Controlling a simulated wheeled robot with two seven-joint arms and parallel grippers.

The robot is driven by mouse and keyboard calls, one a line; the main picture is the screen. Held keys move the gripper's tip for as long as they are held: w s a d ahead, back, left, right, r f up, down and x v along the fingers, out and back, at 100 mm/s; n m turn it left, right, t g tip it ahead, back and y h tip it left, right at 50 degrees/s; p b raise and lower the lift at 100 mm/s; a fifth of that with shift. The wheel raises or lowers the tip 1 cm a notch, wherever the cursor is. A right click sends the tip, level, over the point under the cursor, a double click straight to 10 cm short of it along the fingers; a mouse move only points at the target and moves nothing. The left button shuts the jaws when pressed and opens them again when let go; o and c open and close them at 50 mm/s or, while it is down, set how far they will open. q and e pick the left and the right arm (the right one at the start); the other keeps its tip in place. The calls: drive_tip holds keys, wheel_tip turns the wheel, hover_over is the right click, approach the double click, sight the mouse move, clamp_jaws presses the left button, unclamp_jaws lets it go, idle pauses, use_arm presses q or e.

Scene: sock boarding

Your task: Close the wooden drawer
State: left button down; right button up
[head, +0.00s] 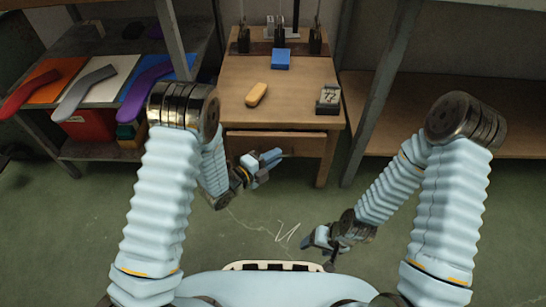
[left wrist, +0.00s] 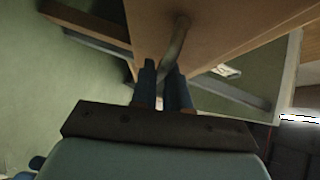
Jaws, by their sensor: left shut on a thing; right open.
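The wooden drawer (head: 297,146) sits under the top of the small wooden table in the head view. How far it stands out is hard to tell. In the left wrist view the wooden drawer front (left wrist: 220,30) fills the upper middle, with a curved bar handle (left wrist: 178,38) on it. My left gripper (head: 275,158) is at the drawer front in the head view. In the left wrist view its fingers (left wrist: 165,75) are shut on the handle. My right gripper (head: 309,240) is open and empty, low over the floor and away from the drawer.
A shelf with coloured socks (head: 85,90) stands at left. A wooden bench (head: 450,125) stands at right.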

use_arm(q)
drive_tip(key=w+b, duration=0.2)
drive_tip(key=w, duration=0.2)
drive_tip(key=shift+f, duration=0.1)
drive_tip(key=shift+w+a, duration=0.1)
drive_tip(key=c, duration=1.2)
unclamp_jaws()
approach(274, 147)
drive_tip(key=p+v, duration=0.1)
drive_tip(key=v, duration=0.3)
